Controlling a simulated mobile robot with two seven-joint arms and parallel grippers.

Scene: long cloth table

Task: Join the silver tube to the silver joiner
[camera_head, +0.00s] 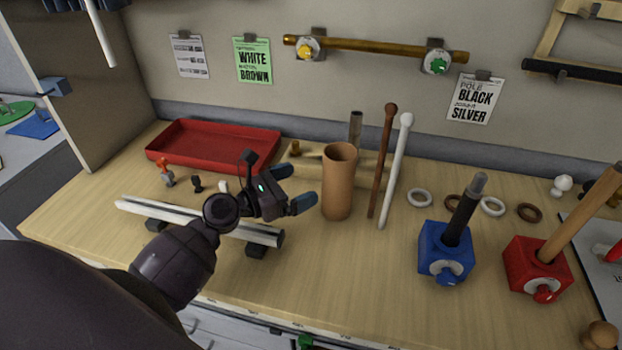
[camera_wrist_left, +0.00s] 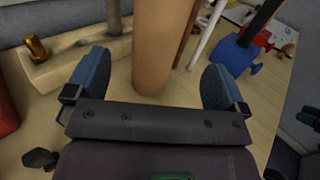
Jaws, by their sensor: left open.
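A grey, silver-looking tube (camera_head: 356,127) stands upright behind a tan cylinder (camera_head: 338,185), its lower part hidden; it also shows in the left wrist view (camera_wrist_left: 114,14). I cannot tell for sure which piece is the joiner. My left gripper (camera_head: 304,187) is open and empty, left of the tan cylinder, its fingers pointing toward it. In the left wrist view the cylinder (camera_wrist_left: 163,50) appears beyond the gap between the fingers.
A shiny pale bar (camera_head: 150,208) lies on dark rests beneath my left arm. A brown pole (camera_head: 382,160) and white pole (camera_head: 397,165) lean beside the cylinder. A red tray (camera_head: 215,168), several rings and a red block (camera_head: 535,268) stand around. The front middle is clear.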

